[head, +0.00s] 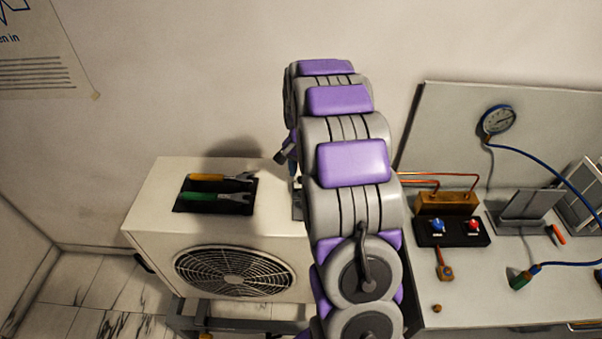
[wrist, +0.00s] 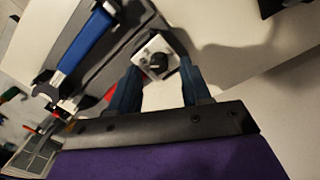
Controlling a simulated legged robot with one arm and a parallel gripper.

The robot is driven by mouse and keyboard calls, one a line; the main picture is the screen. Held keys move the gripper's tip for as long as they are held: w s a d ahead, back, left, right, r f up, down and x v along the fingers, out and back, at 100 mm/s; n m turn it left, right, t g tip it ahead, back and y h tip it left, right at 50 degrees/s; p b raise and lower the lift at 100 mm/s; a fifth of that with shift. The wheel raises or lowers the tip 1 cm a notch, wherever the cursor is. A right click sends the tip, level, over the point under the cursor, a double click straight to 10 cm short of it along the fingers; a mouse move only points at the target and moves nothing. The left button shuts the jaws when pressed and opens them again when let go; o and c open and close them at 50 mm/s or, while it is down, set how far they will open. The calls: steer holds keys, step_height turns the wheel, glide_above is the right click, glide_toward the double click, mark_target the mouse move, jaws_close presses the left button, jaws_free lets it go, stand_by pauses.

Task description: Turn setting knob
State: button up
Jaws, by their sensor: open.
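The setting knob (wrist: 158,63) is a round black knob on a small white block (wrist: 147,47) in the wrist view. My gripper (wrist: 160,78) has its two dark blue fingers apart, one on each side of the block's near part. The knob lies just ahead between the fingertips; I cannot tell whether they touch it. In the head view my purple and grey arm covers the middle, and the knob is not clearly visible there.
A blue-handled tool (wrist: 88,42) lies left of the knob. In the head view, yellow- and green-handled tools rest in a black tray (head: 246,207) on a white fan unit (head: 150,215). Right of my arm are a black valve box (head: 481,239), a gauge (head: 498,121) and a blue hose (head: 541,161).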

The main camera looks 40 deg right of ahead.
step_height(320, 180, up, 16)
steer(key=shift+a+r, duration=0.15)
steer(key=shift+r, duration=0.1)
stand_by(0.6)
